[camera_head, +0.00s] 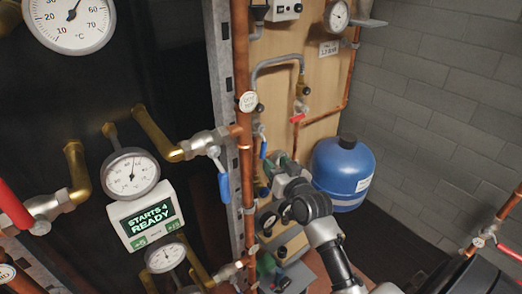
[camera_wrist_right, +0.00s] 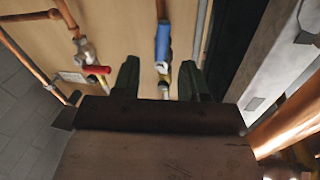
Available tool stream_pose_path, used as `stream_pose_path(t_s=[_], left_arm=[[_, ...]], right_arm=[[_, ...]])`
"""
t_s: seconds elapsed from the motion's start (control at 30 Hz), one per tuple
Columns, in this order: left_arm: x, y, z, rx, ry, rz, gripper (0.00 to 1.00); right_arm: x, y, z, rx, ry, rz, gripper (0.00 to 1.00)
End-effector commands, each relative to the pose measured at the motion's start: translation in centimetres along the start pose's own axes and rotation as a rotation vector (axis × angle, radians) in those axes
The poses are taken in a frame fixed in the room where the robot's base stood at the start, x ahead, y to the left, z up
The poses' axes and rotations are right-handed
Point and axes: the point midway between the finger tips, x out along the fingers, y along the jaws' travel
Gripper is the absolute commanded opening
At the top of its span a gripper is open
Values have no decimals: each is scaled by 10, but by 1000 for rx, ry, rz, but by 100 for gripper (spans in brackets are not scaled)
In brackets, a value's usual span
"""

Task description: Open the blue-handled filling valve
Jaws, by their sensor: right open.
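A small valve with a blue handle (camera_head: 263,148) is on the wooden panel, just right of the copper riser. Its handle (camera_wrist_right: 162,42) also shows in the right wrist view, in line with the pipe. My right gripper (camera_head: 274,172) is open in front of the panel, close to and below this handle in the head view. In the wrist view, the valve body appears between the two dark fingers and the handle extends past their tips. I see no contact, and the depth gap is unclear. Another, larger blue handle (camera_head: 224,185) hangs from a valve nearer the camera. My left gripper is out of view.
A red-handled valve (camera_head: 298,117) is beside the small blue one. The copper riser (camera_head: 241,80) stands close to my right gripper. A blue tank (camera_head: 343,172) is at the right. A display (camera_head: 150,215) reads "STARTS 4 READY". Gauges and brass pipes fill the left.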

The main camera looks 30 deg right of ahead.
Motion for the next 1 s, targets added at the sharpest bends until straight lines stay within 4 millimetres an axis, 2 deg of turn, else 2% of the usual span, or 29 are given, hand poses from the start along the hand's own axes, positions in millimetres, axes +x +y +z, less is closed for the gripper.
stream_pose_path(t_s=[0.1,0.33,0.5,0.77,0.8,1.0], left_arm=[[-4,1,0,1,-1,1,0],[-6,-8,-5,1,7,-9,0],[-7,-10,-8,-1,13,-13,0],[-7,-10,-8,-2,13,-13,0],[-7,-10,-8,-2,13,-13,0],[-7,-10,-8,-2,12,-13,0]], right_arm=[[26,0,-2,2,2,0,43],[62,0,0,1,0,0,43],[73,0,1,1,-2,0,43],[74,0,1,0,-1,0,43],[74,0,1,0,-1,0,42],[74,0,1,0,-1,0,11]])
